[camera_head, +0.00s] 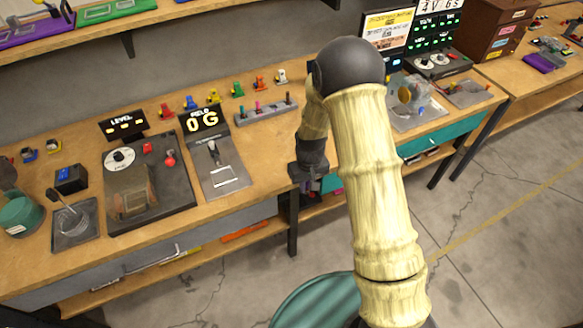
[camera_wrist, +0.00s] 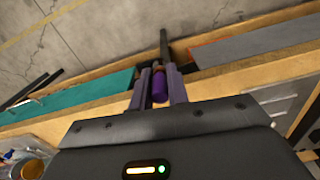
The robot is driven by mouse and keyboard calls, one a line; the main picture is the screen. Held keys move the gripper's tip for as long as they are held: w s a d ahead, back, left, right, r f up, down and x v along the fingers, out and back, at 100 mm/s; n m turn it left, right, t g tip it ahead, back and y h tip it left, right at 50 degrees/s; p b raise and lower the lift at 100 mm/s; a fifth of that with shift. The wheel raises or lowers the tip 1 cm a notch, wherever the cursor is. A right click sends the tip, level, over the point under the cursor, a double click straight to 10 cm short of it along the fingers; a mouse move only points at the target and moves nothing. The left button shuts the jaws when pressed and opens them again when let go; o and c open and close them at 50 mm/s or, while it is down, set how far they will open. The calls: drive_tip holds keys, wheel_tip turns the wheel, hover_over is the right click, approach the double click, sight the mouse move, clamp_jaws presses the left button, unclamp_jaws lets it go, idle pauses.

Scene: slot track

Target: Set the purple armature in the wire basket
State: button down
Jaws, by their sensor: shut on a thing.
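The purple armature (camera_wrist: 159,86) is between the two fingers of my gripper (camera_wrist: 160,88) in the wrist view; only part of it shows. The fingers are shut on it. In the head view, my gripper (camera_head: 308,182) hangs at the front edge of the workbench, right of the field panel, and the armature is hard to make out there. I cannot surely identify the wire basket; a square dark tray with a wire handle (camera_head: 75,224) stands at the bench's left.
A row of small coloured pieces (camera_head: 213,98) stands along the back of the workbench (camera_head: 270,150). A grey slotted rack (camera_head: 265,113), a field panel (camera_head: 222,170) and a dark level panel (camera_head: 150,185) stand on it. A green cylinder (camera_head: 22,217) is at the far left.

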drive_tip(key=s+d+f+m, duration=0.1)
drive_tip(key=d+f+m, duration=0.3)
drive_tip(key=d, duration=0.6)
wheel_tip(320, 180, down, 2)
drive_tip(key=shift+s+d, duration=0.3)
drive_tip(key=shift+d, duration=0.1)
